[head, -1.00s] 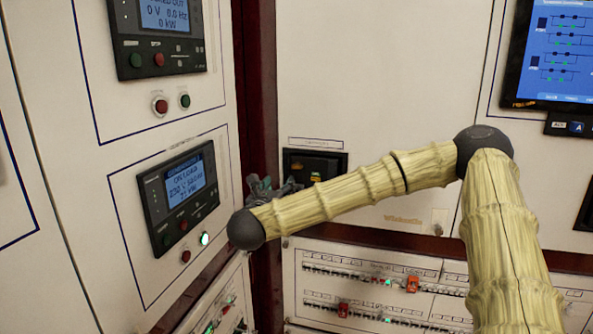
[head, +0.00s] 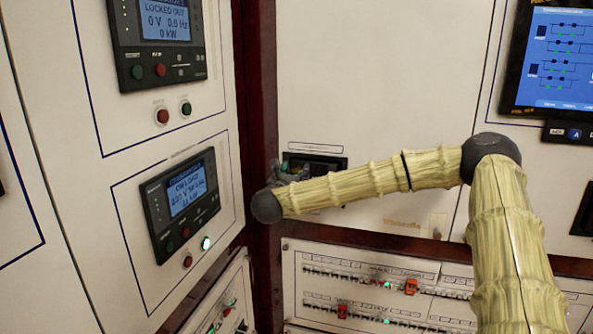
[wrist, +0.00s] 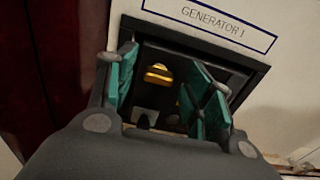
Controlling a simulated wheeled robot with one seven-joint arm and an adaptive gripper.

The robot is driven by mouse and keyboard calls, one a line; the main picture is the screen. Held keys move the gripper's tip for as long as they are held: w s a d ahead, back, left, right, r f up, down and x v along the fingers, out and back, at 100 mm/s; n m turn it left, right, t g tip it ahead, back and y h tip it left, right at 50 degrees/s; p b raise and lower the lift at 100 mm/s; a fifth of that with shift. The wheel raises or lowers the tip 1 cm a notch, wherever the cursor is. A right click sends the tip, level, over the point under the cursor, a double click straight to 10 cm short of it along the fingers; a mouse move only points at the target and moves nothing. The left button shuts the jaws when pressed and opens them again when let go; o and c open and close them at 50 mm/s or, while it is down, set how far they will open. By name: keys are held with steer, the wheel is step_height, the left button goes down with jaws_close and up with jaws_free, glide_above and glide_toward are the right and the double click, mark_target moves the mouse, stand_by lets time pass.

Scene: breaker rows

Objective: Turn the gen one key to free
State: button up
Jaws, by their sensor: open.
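The GENERATOR 1 key unit is a black-framed recess (wrist: 240,75) under a white label reading GENERATOR 1 (wrist: 212,20). Inside it a yellow key-like piece (wrist: 158,73) shows between my fingers in the wrist view. My gripper (wrist: 165,88) is open, with teal finger pads on the left and right of the yellow piece, not visibly touching it. In the head view the black unit (head: 328,160) is mostly hidden behind my arm, with my gripper (head: 285,172) at its left edge. Position markings on the unit cannot be read.
The left panel carries a display reading LOCKED OUT (head: 165,22) and a lower lit display (head: 186,190), each with red and green buttons. A dark red post (head: 255,120) stands left of the unit. Breaker rows (head: 360,285) lie below. A blue-screen monitor (head: 555,60) is at upper right.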

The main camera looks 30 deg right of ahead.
steer(key=shift+w+d, duration=0.15)
steer(key=c, duration=1)
